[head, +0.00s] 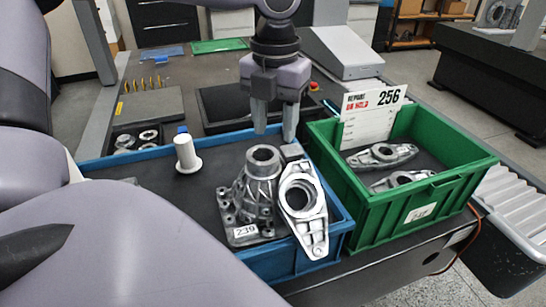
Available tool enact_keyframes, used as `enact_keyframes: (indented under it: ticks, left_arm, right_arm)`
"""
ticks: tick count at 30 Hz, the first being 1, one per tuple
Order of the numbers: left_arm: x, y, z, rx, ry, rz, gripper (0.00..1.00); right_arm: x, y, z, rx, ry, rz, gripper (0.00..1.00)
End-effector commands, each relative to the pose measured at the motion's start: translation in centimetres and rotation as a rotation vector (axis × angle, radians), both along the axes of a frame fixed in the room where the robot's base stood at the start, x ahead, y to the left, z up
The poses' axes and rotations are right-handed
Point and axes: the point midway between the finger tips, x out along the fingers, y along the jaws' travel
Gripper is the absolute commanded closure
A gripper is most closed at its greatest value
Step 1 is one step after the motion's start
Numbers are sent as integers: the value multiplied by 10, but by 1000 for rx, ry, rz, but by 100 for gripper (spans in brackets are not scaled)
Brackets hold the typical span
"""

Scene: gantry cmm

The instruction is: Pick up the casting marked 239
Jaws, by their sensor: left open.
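The casting marked 239 (262,186) is a grey metal housing with a round open neck on top and a flanged base. Its white 239 label is on the front corner of the base. It stands upright in the blue tray (330,243). A flat silver bracket casting (314,222) with a large round hole leans against its right side and hides part of it. My left gripper (275,128) is above and slightly behind the casting's neck. Its fingers point down, apart, with nothing visible between them. My right gripper is not in view.
A white flanged cylinder (186,153) stands in the tray's back left. A green bin (368,218) to the right holds two flat castings (382,155) and a sign reading 256 (372,112). A roller conveyor (515,205) is at far right.

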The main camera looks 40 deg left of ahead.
Motion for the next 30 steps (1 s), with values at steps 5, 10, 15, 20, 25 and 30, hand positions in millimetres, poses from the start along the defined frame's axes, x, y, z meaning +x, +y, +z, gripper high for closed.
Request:
enact_keyframes:
  ticks: [5,10,15,20,25,30]
  left_arm:
    - [-1,0,-14,-2,5,0,55]
    - [0,1,-27,-2,4,0,55]
    - [0,2,-47,-3,6,0,55]
    - [0,3,-65,-1,4,2,55]
    - [1,3,-71,-2,-1,2,55]
    - [1,3,-71,-2,-1,2,55]
  right_arm:
    - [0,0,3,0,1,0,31]
    - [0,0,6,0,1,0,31]
    - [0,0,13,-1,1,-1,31]
    - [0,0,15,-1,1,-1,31]
    - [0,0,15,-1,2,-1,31]
    - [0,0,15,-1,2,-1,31]
